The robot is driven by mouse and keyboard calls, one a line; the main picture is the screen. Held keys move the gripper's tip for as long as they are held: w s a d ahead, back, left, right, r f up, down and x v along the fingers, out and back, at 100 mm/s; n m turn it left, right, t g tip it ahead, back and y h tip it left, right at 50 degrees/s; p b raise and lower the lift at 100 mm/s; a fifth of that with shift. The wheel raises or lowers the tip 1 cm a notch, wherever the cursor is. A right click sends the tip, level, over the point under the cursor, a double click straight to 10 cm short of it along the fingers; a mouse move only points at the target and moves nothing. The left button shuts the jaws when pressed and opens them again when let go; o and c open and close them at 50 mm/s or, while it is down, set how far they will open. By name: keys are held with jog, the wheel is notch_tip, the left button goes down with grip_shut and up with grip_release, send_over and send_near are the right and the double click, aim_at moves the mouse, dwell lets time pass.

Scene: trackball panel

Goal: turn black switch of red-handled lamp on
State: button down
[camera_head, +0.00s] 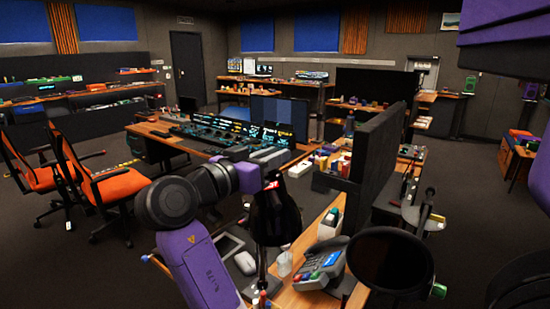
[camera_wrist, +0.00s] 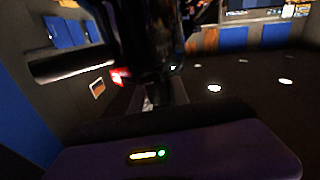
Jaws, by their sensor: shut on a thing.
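A black lamp head (camera_head: 278,215) with a small red part at its top hangs above the front desk in the head view. In the wrist view the dark lamp body (camera_wrist: 150,40) fills the top middle, with the bright red part (camera_wrist: 119,77) at its left. My gripper (camera_wrist: 160,92) reaches up against the lamp and is shut on a dark part of it. Its fingertips are hard to make out in the dark. The black switch cannot be told apart from the black lamp. I see no clear light from the lamp.
A round black disc (camera_head: 390,260) stands close to the right. A dark partition (camera_head: 378,150) rises behind. Orange chairs (camera_head: 90,185) stand at the left.

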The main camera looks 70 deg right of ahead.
jog(key=shift+w+d+n+t, duration=0.1)
jog(key=shift+w+n+t, duration=0.1)
jog(key=shift+n+t, duration=0.8)
jog(key=shift+w+a+n+t, duration=0.15)
jog(key=shift+n+t, duration=0.45)
jog(key=shift+t, duration=0.65)
jog(key=shift+w+d+n+t, duration=0.2)
jog(key=shift+n+t, duration=0.6)
jog(key=shift+t, duration=0.35)
jog(key=shift+w+t, duration=0.1)
jog(key=shift+t, duration=0.2)
jog(key=c, duration=1.3)
grip_release()
jog(key=shift+o, duration=0.2)
jog(key=a+b, duration=0.1)
jog(key=a, duration=0.7)
jog(key=shift+s+r, duration=0.15)
jog(key=shift+s, duration=0.25)
